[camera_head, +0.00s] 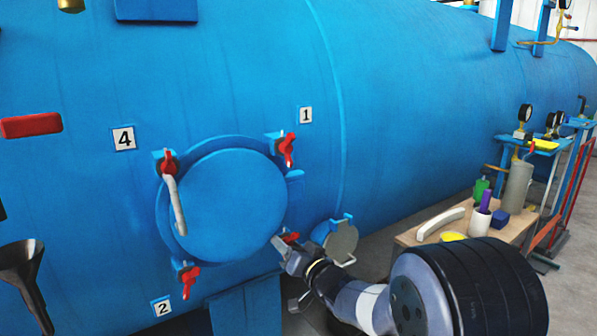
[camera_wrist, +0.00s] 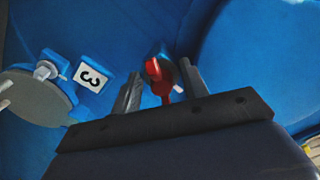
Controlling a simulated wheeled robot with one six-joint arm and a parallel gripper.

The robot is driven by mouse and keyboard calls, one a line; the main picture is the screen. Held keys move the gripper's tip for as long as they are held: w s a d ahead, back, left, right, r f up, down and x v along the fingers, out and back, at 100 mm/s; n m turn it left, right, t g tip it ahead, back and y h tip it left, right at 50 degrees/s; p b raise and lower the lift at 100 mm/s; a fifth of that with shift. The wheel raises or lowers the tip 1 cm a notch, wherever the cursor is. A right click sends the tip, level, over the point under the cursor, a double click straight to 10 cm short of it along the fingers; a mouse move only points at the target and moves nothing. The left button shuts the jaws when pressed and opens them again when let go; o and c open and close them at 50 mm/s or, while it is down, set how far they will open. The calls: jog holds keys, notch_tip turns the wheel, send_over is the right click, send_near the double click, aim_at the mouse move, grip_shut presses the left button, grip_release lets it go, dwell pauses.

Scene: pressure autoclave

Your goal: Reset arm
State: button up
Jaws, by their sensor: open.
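My gripper (camera_head: 288,262) is at the lower right of the round blue hatch (camera_head: 226,205) in the head view. In the wrist view my gripper (camera_wrist: 160,84) is open, its two fingers on either side of a red clamp handle (camera_wrist: 157,76). I cannot tell whether the fingers touch it. In the head view this red handle (camera_head: 290,238) is partly hidden by my gripper. Other red handles sit at the hatch's upper right (camera_head: 287,150), upper left (camera_head: 169,163) and lower left (camera_head: 189,279). A pale bar hangs from the upper left one.
A small open round port (camera_head: 341,241) sticks out right of my gripper. A wooden table (camera_head: 510,232) with cups and containers stands to the right. Number plates mark the blue vessel, including plate 3 (camera_wrist: 91,77) in the wrist view. A dark funnel (camera_head: 24,278) is at far left.

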jog(key=v, duration=1)
jog(key=x, duration=1.1)
jog(key=shift+r+p, duration=0.1)
jog(key=shift+p, duration=0.2)
jog(key=m+p, duration=0.3)
jog(key=m, duration=0.2)
jog(key=shift+s+r, duration=0.1)
jog(key=m+p, duration=0.4)
jog(key=m, duration=0.1)
jog(key=shift+r, duration=0.1)
jog(key=shift+s+d+m, duration=0.15)
jog(key=shift+s+m, duration=0.05)
jog(key=shift+m, duration=0.3)
jog(key=v, duration=1)
